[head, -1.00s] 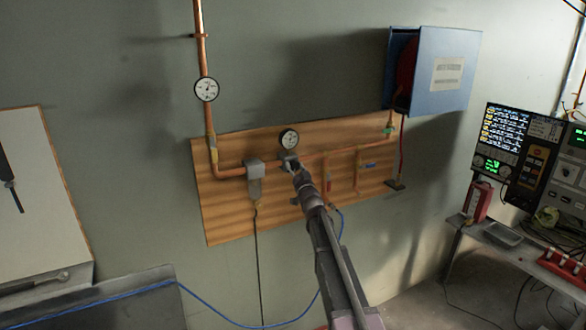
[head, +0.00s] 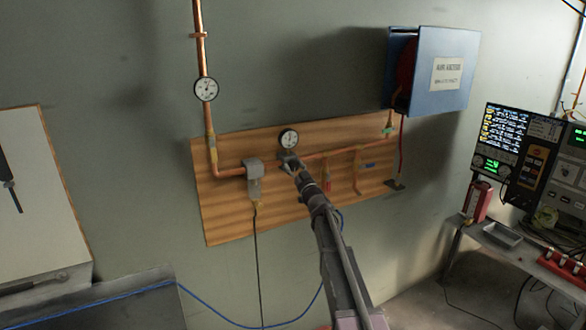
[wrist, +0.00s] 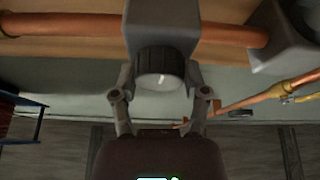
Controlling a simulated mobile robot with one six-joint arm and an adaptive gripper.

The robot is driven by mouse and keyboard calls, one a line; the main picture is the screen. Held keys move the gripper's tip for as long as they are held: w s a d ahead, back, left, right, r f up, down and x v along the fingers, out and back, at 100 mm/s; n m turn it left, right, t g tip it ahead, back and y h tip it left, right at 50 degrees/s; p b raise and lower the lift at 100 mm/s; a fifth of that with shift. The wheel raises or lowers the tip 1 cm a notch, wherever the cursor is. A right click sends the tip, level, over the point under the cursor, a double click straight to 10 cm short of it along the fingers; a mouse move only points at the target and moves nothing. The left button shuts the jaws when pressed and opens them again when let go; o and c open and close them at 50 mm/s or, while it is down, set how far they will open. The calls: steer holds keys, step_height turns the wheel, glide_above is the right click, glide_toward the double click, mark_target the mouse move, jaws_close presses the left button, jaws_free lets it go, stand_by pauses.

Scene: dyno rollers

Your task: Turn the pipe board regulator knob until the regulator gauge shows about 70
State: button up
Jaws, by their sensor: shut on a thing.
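The wooden pipe board (head: 225,215) is on the wall in the middle of the head view. The regulator gauge (head: 289,139), round with a white face, sits on its upper middle; its reading is too small to make out. In the wrist view the regulator knob (wrist: 160,67) is dark and ribbed with a pale mark on its face, below a grey regulator body (wrist: 160,22). My gripper (wrist: 160,90) is shut on the knob, one finger on each side. In the head view my gripper (head: 290,165) reaches the regulator just below the gauge and hides the knob.
Copper pipe (head: 340,150) runs along the board beside the regulator. A grey filter unit (head: 254,170) is to its left. A second gauge (head: 206,88) is on the upright pipe. A blue box (head: 445,70) is upper right. A bench with instruments (head: 520,150) stands at right.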

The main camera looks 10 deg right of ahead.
steer(key=n+g+y, duration=0.1)
steer(key=n, duration=0.2)
steer(key=n+g+y, duration=0.1)
steer(key=n+y, duration=0.1)
steer(key=n, duration=0.2)
steer(key=shift+n+p, duration=0.3)
steer(key=shift+p, duration=0.05)
steer(key=shift+y, duration=0.3)
steer(key=o, duration=1.1)
steer(key=shift+o, duration=0.2)
steer(key=shift+s+f, duration=0.1)
steer(key=shift+s, duration=0.1)
